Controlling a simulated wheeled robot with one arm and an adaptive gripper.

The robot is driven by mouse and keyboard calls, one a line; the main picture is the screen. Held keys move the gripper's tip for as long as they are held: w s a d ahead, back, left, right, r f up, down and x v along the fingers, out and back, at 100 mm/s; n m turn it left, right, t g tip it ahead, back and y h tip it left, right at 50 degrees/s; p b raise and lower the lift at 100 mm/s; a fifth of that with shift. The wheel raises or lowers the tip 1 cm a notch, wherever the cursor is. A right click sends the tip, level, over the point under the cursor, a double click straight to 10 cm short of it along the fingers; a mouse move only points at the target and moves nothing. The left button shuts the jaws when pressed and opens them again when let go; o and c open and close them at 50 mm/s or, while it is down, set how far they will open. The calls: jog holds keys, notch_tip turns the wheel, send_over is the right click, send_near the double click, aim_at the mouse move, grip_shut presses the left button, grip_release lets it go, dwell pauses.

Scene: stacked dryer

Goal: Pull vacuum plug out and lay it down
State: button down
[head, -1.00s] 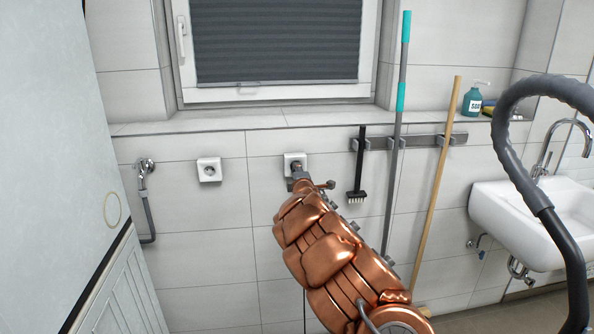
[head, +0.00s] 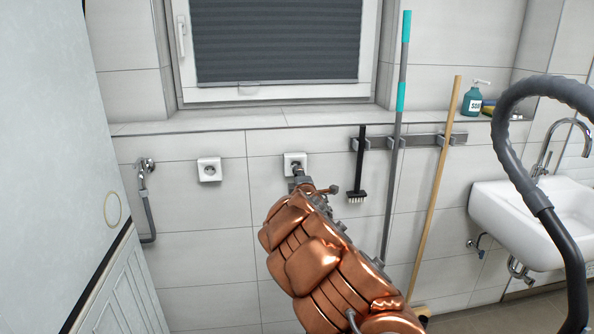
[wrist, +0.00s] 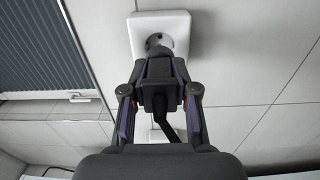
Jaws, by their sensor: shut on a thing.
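The black vacuum plug (wrist: 155,72) is between the fingers of my gripper (wrist: 157,92) in the wrist view, with its dark cable (wrist: 163,125) hanging toward me. The white wall socket (wrist: 172,22) is straight ahead of the plug, and part of its round recess shows above the plug. The plug's front end overlaps the recess in the picture; I cannot tell whether its pins are fully clear. In the head view, my gripper (head: 301,182) is just below and in front of the right wall socket (head: 295,158). My copper-coloured arm hides the area below.
A second socket (head: 209,169) is to the left, beside a wall tap with a hose (head: 147,190). A windowsill (head: 250,121) runs above. A sink (head: 535,220) is at right.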

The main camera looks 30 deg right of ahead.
jog(key=shift+v, duration=0.9)
jog(key=shift+b, duration=0.55)
